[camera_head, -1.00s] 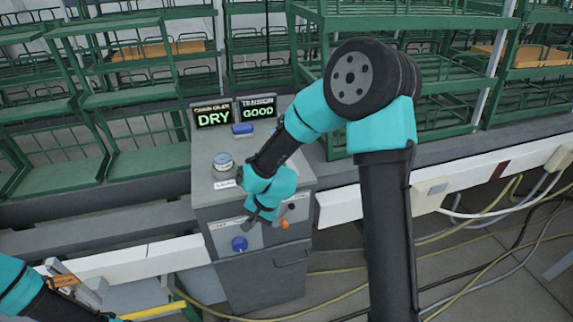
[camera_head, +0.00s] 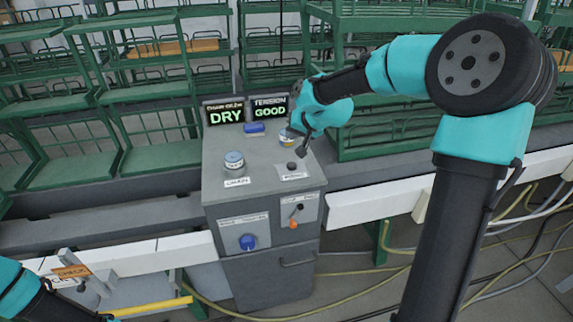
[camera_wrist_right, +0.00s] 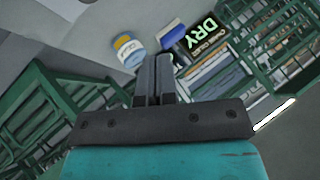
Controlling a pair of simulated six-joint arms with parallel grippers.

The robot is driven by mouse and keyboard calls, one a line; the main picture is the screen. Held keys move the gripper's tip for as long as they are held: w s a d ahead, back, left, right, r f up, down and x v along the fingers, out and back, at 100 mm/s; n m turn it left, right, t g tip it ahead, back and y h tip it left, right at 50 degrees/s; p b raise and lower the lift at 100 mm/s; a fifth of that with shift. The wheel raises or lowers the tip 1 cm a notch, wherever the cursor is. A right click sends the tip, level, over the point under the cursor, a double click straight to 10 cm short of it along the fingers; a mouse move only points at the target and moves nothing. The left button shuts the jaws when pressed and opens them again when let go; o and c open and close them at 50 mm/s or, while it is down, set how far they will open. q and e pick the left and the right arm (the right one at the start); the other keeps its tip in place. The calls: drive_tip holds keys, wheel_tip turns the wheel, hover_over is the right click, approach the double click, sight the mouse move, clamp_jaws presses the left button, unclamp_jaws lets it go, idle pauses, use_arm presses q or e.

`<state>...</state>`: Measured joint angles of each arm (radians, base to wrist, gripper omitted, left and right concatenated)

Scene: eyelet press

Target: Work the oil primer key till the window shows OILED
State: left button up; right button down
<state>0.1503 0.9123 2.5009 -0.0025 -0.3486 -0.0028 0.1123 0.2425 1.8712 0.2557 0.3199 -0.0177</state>
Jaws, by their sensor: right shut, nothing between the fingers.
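The grey cabinet (camera_head: 262,215) has a window (camera_head: 226,116) reading DRY in green and another (camera_head: 270,111) reading GOOD. On its top are a jar (camera_head: 234,160) above a CHAIN label, a black knob (camera_head: 291,166), a blue block (camera_head: 254,128) and a second jar (camera_head: 287,138). Its front has a blue knob (camera_head: 248,242) and an orange-tipped control (camera_head: 293,223). Their small labels are unreadable, so I cannot tell which is the primer key. My right gripper (camera_head: 304,147) is shut and empty above the top's right side; its fingers (camera_wrist_right: 154,62) point near the yellow-and-blue jar (camera_wrist_right: 128,49).
My left arm (camera_head: 45,303) is at the lower left, its fingers unclear. A yellow bar (camera_head: 155,307) lies beside it. Green wire racks (camera_head: 400,133) stand behind and right of the cabinet. A white rail (camera_head: 370,202) runs right; hoses cross the floor.

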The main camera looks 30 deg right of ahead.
sight(293, 164)
drive_tip(key=shift+w+d+r, duration=0.1)
drive_tip(key=shift+d+r, duration=0.2)
drive_tip(key=shift+d, duration=0.05)
drive_tip(key=shift+f, duration=0.1)
drive_tip(key=shift+f, duration=4.35)
drive_tip(key=shift+f, duration=0.1)
drive_tip(key=shift+f, duration=0.3)
drive_tip(key=shift+f, duration=0.5)
drive_tip(key=shift+r, duration=0.95)
